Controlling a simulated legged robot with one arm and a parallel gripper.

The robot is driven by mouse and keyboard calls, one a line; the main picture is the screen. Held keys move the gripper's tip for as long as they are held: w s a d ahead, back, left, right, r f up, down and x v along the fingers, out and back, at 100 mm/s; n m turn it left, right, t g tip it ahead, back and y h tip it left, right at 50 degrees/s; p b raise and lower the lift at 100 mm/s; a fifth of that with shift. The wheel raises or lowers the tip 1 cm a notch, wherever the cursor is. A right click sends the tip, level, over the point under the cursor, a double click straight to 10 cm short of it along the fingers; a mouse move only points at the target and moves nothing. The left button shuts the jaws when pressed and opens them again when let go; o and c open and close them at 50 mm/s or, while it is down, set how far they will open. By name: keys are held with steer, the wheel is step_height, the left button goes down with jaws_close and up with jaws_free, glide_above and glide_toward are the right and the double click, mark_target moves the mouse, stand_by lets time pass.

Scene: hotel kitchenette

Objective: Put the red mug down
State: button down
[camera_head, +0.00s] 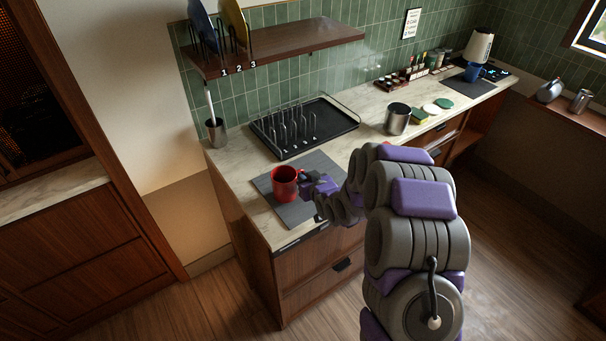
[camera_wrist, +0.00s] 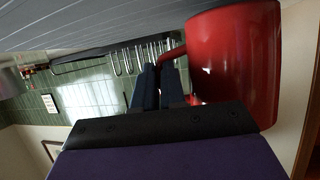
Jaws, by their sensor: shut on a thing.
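The red mug (camera_head: 285,187) is upright at the grey mat (camera_head: 313,211) on the counter's near end. It looks to be on the mat or just above it; I cannot tell which. My gripper (camera_head: 308,178) is at the mug's right side, shut on its handle. In the wrist view, which is upside down, the mug (camera_wrist: 236,60) fills the upper right, and my gripper's dark fingers (camera_wrist: 160,85) close around the handle. The grey mat (camera_wrist: 90,28) spans the top of that view.
A black dish rack (camera_head: 303,128) stands behind the mat. A metal cup with a utensil (camera_head: 216,132) stands at the left counter edge. A shelf (camera_head: 280,50) with upright plates hangs above.

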steer(key=shift+d+f, duration=0.3)
steer(key=shift+d, duration=0.15)
steer(key=shift+a+f, duration=0.1)
steer(key=shift+a, duration=0.4)
steer(key=shift+d+f, duration=0.15)
steer(key=shift+d, duration=0.05)
steer(key=c, duration=1.4)
jaws_free()
steer(key=shift+d, duration=0.15)
steer(key=shift+o, duration=1.4)
steer(key=shift+s, duration=0.1)
